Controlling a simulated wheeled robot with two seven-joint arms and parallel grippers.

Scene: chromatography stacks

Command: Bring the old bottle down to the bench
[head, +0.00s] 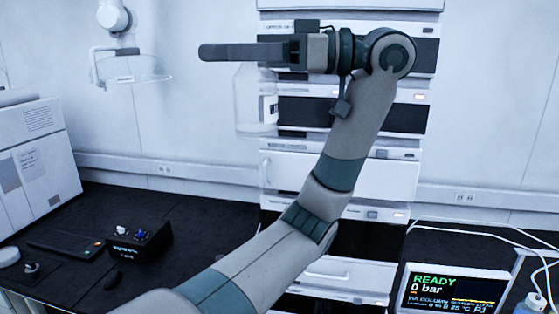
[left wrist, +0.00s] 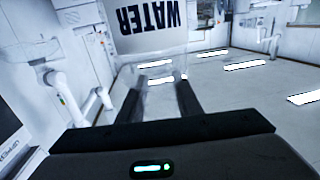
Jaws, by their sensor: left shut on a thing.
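A clear bottle (head: 247,100) with a white label hangs upright below my left gripper (head: 212,52) in the head view, in front of the upper left part of the instrument stack (head: 390,165). My left gripper is shut on the bottle, well above the bench (head: 190,205). In the left wrist view, the bottle (left wrist: 150,28) is between the fingers (left wrist: 160,92), and its label reads WATER upside down. The gripper hides the bottle's top in the head view. My right gripper is not in view.
A black box with vials (head: 138,246) and a dark tray (head: 66,243) stand on the bench at left. A white instrument (head: 38,165) is at far left. A lit screen (head: 452,290) and a small bottle (head: 530,304) are at lower right. Bench beside the stack's left looks clear.

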